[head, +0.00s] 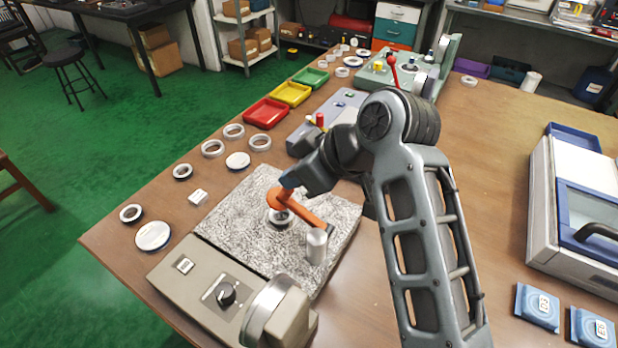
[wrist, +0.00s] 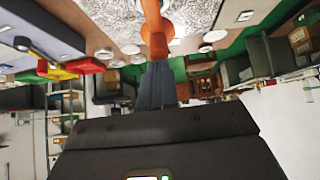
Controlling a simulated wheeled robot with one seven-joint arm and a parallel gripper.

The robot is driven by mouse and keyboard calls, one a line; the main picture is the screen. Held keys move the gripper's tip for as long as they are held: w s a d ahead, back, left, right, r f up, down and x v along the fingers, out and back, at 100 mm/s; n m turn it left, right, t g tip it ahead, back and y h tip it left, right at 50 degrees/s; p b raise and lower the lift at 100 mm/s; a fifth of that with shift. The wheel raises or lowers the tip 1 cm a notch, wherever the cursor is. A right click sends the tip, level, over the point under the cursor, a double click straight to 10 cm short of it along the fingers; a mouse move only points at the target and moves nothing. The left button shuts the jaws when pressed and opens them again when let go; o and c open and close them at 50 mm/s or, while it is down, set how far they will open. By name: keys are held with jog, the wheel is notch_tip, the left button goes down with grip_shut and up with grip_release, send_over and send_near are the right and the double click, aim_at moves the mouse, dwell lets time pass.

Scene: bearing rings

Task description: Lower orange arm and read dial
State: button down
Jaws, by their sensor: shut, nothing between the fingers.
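The orange arm (head: 312,216) reaches from a silver post (head: 317,246) over a mottled grey plate (head: 232,212). A bearing ring (head: 279,218) lies on the plate under the arm's far end, partly hidden by it. My gripper (head: 285,187) is shut and empty at the orange arm's far end; I cannot tell whether they touch. In the wrist view the orange arm (wrist: 154,28) runs up from the tips of my gripper (wrist: 157,68). A beige console with a black knob dial (head: 226,293) and a small display (head: 185,265) stands in front; its reading is too small to tell.
Several loose rings (head: 213,148) lie left of the plate. Red (head: 265,112), yellow (head: 290,94) and green (head: 311,78) trays stand behind. A white and blue machine (head: 575,215) is at the right. The table right of my arm is mostly clear.

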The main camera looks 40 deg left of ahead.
aim_at(271, 192)
jog(key=x, duration=0.2)
jog(key=shift+s+a+f, duration=0.1)
jog(key=shift+s+a, duration=0.1)
jog(key=shift+a, duration=0.2)
jog(key=shift+a+f+h, duration=0.45)
jog(key=shift+h, duration=0.35)
jog(key=shift+s+a+f, duration=0.15)
jog(key=shift+a+f, duration=0.1)
jog(key=shift+f, duration=0.35)
jog(key=shift+s+f, duration=0.2)
jog(key=shift+f, duration=0.15)
notch_tip(271, 192, up, 15)
jog(key=p, duration=0.1)
jog(key=shift+w+p, duration=0.3)
jog(key=shift+p, duration=0.05)
jog(key=shift+a, duration=0.1)
dwell(0.5)
